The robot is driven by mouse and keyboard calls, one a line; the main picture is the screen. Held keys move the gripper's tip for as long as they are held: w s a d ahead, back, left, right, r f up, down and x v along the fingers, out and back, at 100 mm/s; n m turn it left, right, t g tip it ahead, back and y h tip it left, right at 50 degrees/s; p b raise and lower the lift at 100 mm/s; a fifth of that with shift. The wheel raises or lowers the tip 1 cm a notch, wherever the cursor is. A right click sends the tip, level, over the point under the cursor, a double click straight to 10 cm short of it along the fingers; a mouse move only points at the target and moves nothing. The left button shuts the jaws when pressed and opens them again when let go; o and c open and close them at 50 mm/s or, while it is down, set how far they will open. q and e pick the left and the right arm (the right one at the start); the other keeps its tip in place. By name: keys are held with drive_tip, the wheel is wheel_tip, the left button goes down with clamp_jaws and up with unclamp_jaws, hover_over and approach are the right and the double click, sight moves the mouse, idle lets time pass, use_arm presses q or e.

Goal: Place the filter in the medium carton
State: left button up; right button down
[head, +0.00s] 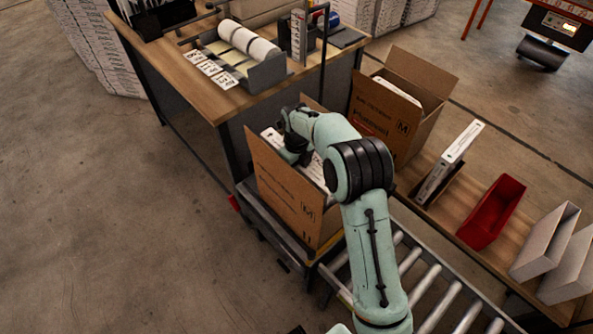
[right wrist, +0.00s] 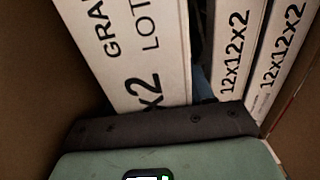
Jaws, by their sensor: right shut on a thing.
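An open brown carton marked M (head: 283,192) stands at the end of the roller conveyor. My right arm reaches over it, and my right gripper (head: 296,150) is down in its opening. In the right wrist view, my dark gripper (right wrist: 160,126) is against a white filter (right wrist: 128,50) with large black print, standing on edge inside the carton and slightly tilted. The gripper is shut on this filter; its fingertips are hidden. Other white filters (right wrist: 238,55) marked 12x12x2 stand at the right of the carton. My left gripper is not in view.
A second open carton marked M (head: 378,118) holds a white filter. A shelf carries an upright filter (head: 449,160), a red bin (head: 491,212) and white bins (head: 545,242). A workbench (head: 190,82) with label rolls stands behind the near carton. Rollers (head: 420,288) are bare.

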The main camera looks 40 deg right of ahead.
drive_tip(key=shift+f, duration=0.6)
drive_tip(key=shift+f, duration=0.5)
drive_tip(key=c, duration=0.7)
unclamp_jaws()
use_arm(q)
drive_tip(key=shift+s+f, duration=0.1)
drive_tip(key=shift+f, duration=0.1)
use_arm(e)
wheel_tip(320, 180, up, 13)
drive_tip(key=shift+f+p, duration=0.1)
drive_tip(key=shift+p, duration=0.6)
drive_tip(key=shift+r, duration=0.2)
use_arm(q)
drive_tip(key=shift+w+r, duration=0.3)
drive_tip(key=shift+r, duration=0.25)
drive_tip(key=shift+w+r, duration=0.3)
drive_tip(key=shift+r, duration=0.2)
